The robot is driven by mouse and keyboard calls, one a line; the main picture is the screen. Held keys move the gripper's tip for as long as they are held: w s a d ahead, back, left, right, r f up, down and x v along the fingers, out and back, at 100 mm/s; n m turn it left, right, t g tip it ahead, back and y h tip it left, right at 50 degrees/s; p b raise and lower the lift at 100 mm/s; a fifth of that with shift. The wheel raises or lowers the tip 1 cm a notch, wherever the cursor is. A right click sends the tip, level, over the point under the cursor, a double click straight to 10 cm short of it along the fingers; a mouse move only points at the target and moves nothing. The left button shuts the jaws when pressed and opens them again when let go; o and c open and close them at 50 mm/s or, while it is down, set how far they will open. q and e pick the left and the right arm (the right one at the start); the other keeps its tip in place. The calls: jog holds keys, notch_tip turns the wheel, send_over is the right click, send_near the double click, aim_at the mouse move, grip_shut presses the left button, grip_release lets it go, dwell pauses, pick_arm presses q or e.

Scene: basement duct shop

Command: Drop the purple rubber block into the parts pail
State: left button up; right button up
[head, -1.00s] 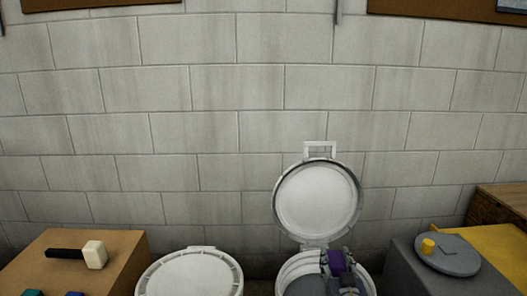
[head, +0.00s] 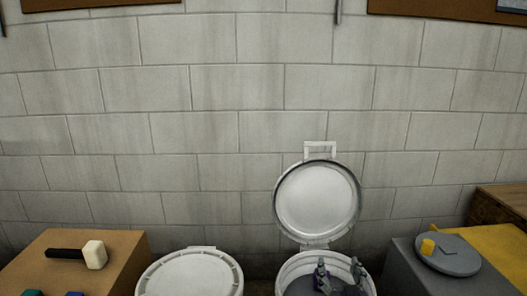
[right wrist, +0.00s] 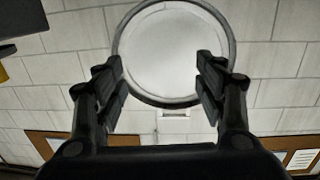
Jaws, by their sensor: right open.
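The parts pail (head: 283,270) is white and stands at the bottom of the head view, with its round lid (head: 318,202) raised against the wall. My right gripper (head: 341,270) is at the pail's mouth with its fingers spread apart and nothing between them. In the right wrist view the open fingers (right wrist: 164,85) are empty, with the raised lid (right wrist: 172,50) beyond them. My left gripper is not in view.
A second white pail (head: 192,275) with its lid shut stands to the left. A brown box (head: 120,255) holding a mallet (head: 95,254) is at far left. A grey block (head: 405,262) with a round grey lid (head: 450,258) and yellow knob stands to the right.

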jog(key=s, duration=0.8)
jog(key=shift+a+r, duration=0.2)
